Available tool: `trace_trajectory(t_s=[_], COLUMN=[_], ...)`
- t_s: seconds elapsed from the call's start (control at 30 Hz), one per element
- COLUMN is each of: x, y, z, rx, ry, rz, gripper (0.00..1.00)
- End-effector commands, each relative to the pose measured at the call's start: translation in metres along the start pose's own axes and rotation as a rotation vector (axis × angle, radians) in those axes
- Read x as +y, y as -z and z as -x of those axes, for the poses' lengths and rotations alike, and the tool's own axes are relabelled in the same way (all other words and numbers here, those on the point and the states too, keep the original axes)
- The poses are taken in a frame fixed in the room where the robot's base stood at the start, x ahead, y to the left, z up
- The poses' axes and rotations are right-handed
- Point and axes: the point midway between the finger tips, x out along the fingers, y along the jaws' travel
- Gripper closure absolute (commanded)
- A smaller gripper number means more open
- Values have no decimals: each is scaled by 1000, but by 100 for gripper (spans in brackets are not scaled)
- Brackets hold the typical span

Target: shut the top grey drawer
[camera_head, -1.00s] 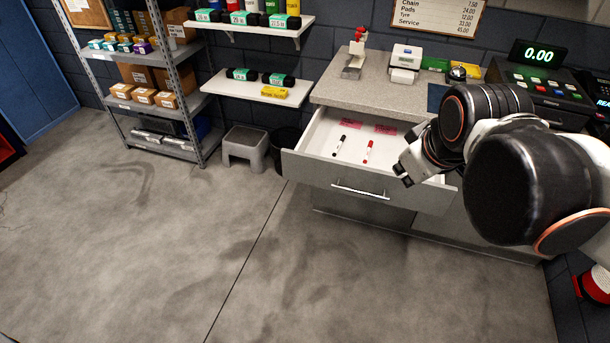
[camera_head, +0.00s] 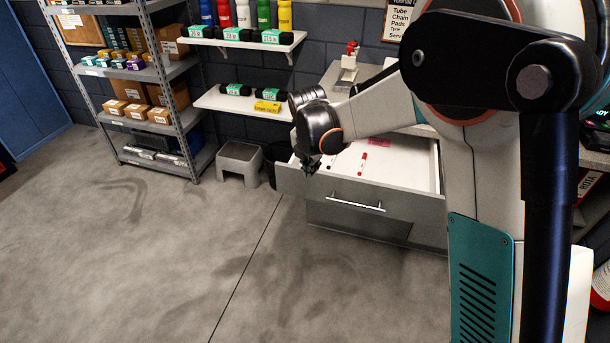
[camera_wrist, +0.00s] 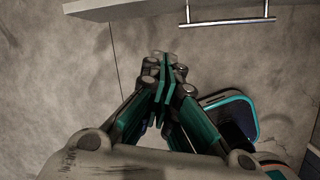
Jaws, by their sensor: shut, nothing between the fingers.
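The top grey drawer (camera_head: 408,206) stands pulled out from the counter in the head view, with a silver bar handle (camera_head: 356,203) on its front. A red marker (camera_head: 363,163) and a pink slip (camera_head: 379,142) lie inside; part of the interior is hidden behind my arm. My gripper (camera_head: 309,168) is at the left end of the drawer, near its front edge, pointing down. In the wrist view my gripper (camera_wrist: 167,66) is shut and empty, with the drawer front's edge (camera_wrist: 120,8) and the handle (camera_wrist: 228,21) at the top of the picture.
A grey step stool (camera_head: 240,163) and a dark bin stand left of the drawer. A metal shelf unit (camera_head: 187,117) with boxes is further left. Wall shelves (camera_head: 240,104) hang above the stool. The floor (camera_head: 150,260) in front is clear.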

Motion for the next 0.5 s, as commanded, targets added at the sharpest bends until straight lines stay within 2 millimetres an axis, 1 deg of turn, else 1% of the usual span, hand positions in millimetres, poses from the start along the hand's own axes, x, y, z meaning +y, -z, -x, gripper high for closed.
trace_trajectory(t_s=[0.03, 0.1, 0.2, 0.33, 0.5], x=[10, 19, 27, 32, 32], y=[4, 10, 16, 21, 22], z=[-17, -34, -52, -65, -81], rx=[5, 12, 20, 25, 26], ry=[9, 19, 31, 38, 40], rz=[72, 168, 267, 335, 351], gripper=[100, 100, 100, 100, 100])
